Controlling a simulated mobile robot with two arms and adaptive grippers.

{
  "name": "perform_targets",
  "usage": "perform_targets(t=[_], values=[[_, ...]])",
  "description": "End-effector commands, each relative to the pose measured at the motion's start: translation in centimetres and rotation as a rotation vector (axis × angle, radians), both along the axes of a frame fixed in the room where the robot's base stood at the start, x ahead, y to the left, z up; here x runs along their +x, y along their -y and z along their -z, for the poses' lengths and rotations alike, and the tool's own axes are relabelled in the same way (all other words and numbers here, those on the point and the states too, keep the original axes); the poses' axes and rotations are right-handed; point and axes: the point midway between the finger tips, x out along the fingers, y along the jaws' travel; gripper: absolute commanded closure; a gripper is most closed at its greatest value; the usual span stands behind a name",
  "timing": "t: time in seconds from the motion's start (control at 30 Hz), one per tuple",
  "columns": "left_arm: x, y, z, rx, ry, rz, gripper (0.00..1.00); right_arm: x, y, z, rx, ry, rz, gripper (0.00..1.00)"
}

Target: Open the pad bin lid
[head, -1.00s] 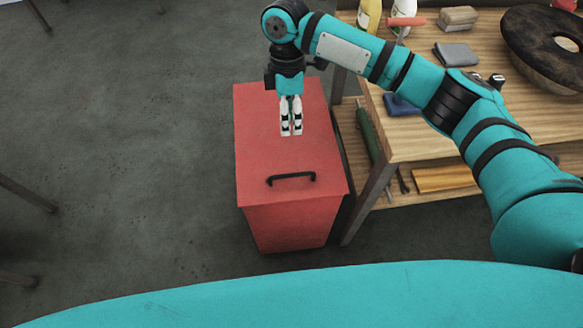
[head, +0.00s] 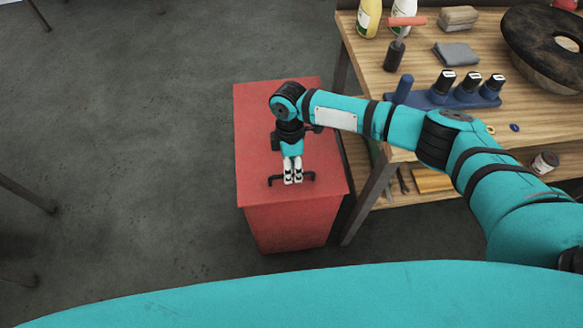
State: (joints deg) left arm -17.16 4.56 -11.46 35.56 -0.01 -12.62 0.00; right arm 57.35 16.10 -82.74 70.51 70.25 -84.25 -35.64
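The red pad bin (head: 292,227) stands on the floor, left of the wooden bench. Its red lid (head: 256,120) lies flat and closed on top. A black bar handle (head: 309,177) sits near the lid's front edge. My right gripper (head: 293,178) points down at the middle of the handle, its white fingers close together and overlapping the bar in the head view. I cannot tell whether they grip it or only hover by it. The fingers hide the handle's middle. My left gripper is not in view.
A wooden workbench (head: 440,68) stands to the right, with a blue holder (head: 440,100) of dark bottles, a grey cloth (head: 456,53), a roller (head: 395,50) and a big dark ring (head: 530,40). The floor (head: 120,150) left of the bin is clear.

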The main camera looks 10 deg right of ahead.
Motion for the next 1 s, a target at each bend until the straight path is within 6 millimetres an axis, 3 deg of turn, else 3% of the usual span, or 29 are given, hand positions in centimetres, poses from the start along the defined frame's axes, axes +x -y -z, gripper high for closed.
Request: perform_targets(t=[0.3, 0.6, 1.0], values=[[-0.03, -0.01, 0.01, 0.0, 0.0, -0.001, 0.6, -0.07, -0.04, 0.32, 0.001, 0.0, -0.001, 0.66], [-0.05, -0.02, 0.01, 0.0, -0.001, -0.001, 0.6, -0.07, -0.05, 0.29, 0.001, 0.0, -0.001, 1.0], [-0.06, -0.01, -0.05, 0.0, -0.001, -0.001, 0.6, -0.03, -0.05, 0.18, 0.001, 0.001, -0.001, 1.0]])
